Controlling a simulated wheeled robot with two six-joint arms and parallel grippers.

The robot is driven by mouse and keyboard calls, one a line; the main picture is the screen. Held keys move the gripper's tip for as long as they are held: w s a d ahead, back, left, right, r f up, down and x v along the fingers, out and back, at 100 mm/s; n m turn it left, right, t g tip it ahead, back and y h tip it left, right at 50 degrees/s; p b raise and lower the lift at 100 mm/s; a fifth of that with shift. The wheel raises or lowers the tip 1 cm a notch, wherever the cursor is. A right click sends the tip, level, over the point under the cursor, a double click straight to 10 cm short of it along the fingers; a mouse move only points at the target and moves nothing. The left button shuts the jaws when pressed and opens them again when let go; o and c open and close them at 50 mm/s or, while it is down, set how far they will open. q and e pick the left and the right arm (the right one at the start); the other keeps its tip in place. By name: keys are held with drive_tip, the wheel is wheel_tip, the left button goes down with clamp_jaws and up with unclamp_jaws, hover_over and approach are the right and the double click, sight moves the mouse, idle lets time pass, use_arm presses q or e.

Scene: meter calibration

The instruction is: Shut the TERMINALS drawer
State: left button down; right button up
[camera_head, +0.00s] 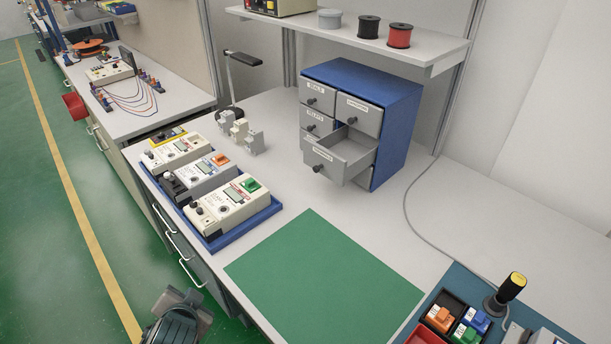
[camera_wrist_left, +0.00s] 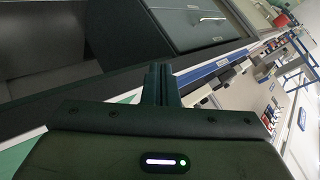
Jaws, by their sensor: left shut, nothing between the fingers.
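A blue cabinet (camera_head: 396,97) with grey drawers stands at the back of the workbench, under a shelf. One lower drawer (camera_head: 335,160) is pulled out toward the front, with its inside partly visible and a dark knob on its front; its label is too small to read. The other drawer fronts that show look closed. My left gripper (camera_head: 186,298) is low at the bottom of the head view, off the bench's front edge and far from the cabinet. In the left wrist view its fingers (camera_wrist_left: 160,84) are together and empty. My right gripper is not in view.
A blue tray (camera_head: 262,215) with several meters sits at the bench's left. A green mat (camera_head: 325,274) lies in front of the cabinet, with clear bench between. A dark tray of coloured blocks (camera_head: 470,333) and a yellow-topped handle (camera_head: 515,283) are at lower right.

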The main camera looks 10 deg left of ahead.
use_arm(q)
drive_tip(key=w+d+r+m+t+h, duration=0.3)
drive_tip(key=w+r+m+t, duration=1)
drive_tip(key=w+r+m, duration=0.3)
drive_tip(key=m+g+h, duration=0.7)
drive_tip(key=m+h, duration=0.5)
drive_tip(key=m, duration=1.1)
approach(314, 170)
drive_tip(key=p+x, duration=0.3)
drive_tip(key=x, duration=0.3)
drive_tip(key=shift+s+r, duration=0.1)
drive_tip(key=shift+w+d, duration=0.25)
drive_tip(key=shift+w, duration=0.15)
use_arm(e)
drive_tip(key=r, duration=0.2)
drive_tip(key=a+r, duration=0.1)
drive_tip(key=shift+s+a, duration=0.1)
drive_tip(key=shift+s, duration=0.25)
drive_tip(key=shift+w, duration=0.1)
